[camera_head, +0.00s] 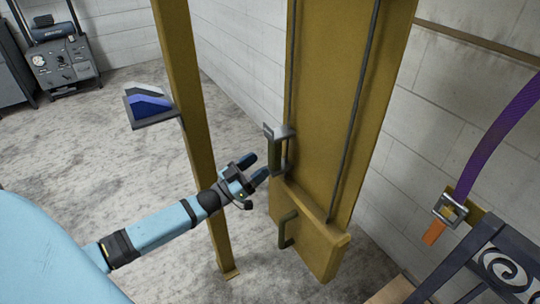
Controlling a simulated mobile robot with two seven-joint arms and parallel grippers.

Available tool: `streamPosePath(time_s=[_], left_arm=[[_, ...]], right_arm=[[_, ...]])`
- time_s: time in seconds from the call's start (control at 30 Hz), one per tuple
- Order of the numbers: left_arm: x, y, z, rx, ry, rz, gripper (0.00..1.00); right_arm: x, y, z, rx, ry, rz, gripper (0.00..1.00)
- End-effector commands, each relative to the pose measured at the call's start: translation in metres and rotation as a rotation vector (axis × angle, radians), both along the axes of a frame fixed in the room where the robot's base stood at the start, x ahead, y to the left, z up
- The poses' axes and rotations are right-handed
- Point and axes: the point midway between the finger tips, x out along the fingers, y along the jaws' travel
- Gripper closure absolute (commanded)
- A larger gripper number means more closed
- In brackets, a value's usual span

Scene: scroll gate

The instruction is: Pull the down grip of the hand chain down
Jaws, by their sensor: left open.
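Two dark chain strands (358,105) run down the face of a wide yellow post (325,75). A grip (276,150) with a grey bracket and an olive bar sits on the left strand, about mid-height; no marking shows whether it is the down grip. A second dark green handle (287,230) is fixed on the yellow box at the post's foot. My left gripper (254,168) comes in from the left, open and empty. Its fingers point toward the upper grip, just left of and slightly below it, apparently apart from it. My right gripper is out of view.
A thin yellow upright (193,130) stands behind my left forearm and carries a small shelf (150,108) with a blue wedge. A purple strap with a buckle (450,208) and a dark scroll-patterned frame (490,255) are at right. Grey floor is open at left.

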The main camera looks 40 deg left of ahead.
Motion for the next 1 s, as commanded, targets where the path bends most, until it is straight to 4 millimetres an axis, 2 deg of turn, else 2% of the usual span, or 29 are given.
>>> streamPosePath(time_s=[0.03, 0.2, 0.4, 1.0], left_arm=[[-0.011, 0.004, -0.006, 0.001, 0.004, 0.0, 0.4], [-0.04, 0.016, -0.019, 0.001, 0.004, 0.0, 0.4], [-0.058, 0.023, -0.027, 0.001, 0.002, 0.0, 0.4], [-0.061, 0.025, -0.028, 0.0, 0.001, 0.0, 0.4]], right_arm=[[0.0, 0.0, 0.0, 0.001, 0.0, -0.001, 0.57], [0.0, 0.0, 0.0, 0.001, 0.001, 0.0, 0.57], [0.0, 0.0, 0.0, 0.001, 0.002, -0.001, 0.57], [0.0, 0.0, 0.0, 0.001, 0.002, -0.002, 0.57]])
